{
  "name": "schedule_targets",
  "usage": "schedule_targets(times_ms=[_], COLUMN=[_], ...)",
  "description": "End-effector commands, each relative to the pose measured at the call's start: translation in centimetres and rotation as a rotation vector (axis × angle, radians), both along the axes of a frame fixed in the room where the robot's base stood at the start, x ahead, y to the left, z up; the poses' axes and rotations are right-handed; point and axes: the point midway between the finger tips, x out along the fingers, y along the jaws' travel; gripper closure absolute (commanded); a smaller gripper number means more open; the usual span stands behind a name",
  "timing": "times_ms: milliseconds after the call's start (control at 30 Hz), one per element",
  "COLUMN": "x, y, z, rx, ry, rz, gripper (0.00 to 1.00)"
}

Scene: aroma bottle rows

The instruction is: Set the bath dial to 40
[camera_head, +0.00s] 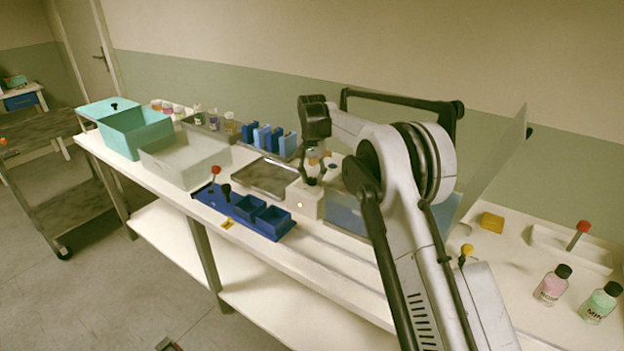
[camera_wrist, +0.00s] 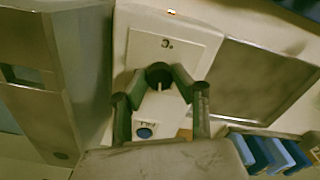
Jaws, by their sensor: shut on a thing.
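The bath dial (camera_wrist: 160,71) is a small dark round knob with a pale mark, between my fingertips on a white control panel (camera_wrist: 146,45). My gripper (camera_wrist: 158,84) is shut on it from above. The knob's number scale is too small and partly hidden, so I cannot read its setting. A blue button (camera_wrist: 144,132) sits on the white part nearer the wrist camera. In the head view my gripper (camera_head: 313,180) is down on the white control box (camera_head: 307,203), and the dial is hidden there by the fingers.
A grey metal tray (camera_head: 264,178) lies left of the box, and a blue rack (camera_head: 226,208) with a red-knobbed stick is in front. Blue blocks (camera_head: 262,137) stand behind. A clear panel (camera_head: 494,165) rises at the right. Pink (camera_head: 551,288) and green (camera_head: 599,304) bottles stand far right.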

Motion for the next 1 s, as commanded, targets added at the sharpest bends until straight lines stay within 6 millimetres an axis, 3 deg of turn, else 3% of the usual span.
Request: schedule_targets(times_ms=[400,933,967,1000], x=[0.03,0.03,0.03,0.03], y=[0.0,0.01,0.01,0.01], z=[0.04,0.07,0.07,0.07], rx=[0.0,0.001,0.001,0.001], ry=[-0.001,-0.001,-0.001,-0.001], rz=[-0.176,-0.197,-0.197,-0.197], gripper=[1.0,1.0,0.72,0.67])
